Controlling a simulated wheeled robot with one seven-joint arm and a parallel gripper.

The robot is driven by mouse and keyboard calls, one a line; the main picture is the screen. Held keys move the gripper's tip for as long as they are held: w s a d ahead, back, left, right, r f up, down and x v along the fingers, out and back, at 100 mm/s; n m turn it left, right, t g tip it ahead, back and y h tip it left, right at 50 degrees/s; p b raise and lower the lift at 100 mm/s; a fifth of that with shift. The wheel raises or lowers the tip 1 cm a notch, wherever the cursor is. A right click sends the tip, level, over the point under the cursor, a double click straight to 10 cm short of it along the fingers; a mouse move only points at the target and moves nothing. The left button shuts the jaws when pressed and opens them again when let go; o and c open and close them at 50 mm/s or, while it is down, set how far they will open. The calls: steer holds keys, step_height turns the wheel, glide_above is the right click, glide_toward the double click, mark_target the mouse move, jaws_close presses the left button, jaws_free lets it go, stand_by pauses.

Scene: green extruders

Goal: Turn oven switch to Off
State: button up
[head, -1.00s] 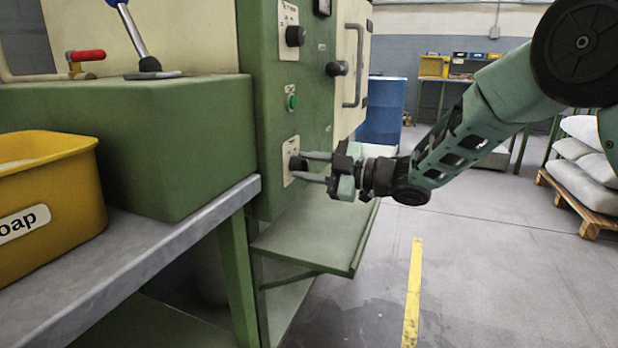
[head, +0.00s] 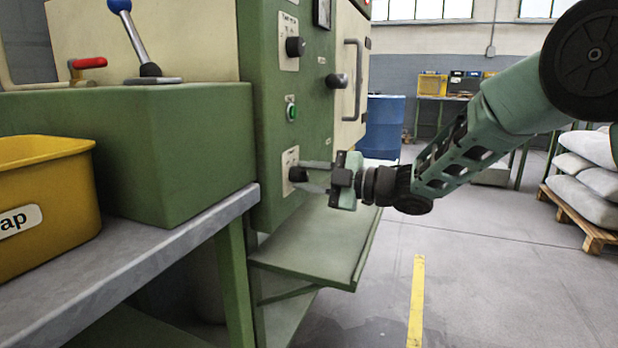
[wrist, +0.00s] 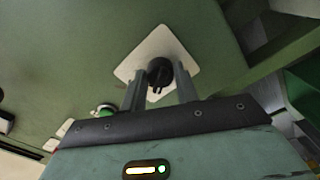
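The lowest black knob (head: 297,174) sits on a white label plate (head: 288,160) on the green front panel of the machine. In the wrist view the same knob (wrist: 159,73) is on its pale plate (wrist: 184,62), which looks tilted. My gripper (head: 314,177) is level with the knob, its two grey fingers pointing at the panel. In the wrist view my gripper (wrist: 160,84) has one finger on each side of the knob, with small gaps visible. Whether the fingertips touch it is hard to tell. The plate's markings are too small to read.
Above are a green button (head: 291,110), another black knob (head: 295,46) and a door handle (head: 353,80). A green shelf (head: 310,245) juts out below my gripper. A yellow bin (head: 45,210) stands on the bench at left.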

steer(key=o, duration=0.4)
steer(key=shift+c, duration=0.2)
steer(key=p+v, duration=0.2)
steer(key=v, duration=1.5)
steer(key=shift+d+p, duration=0.2)
steer(key=shift+p, duration=0.15)
steer(key=shift+s, duration=0.1)
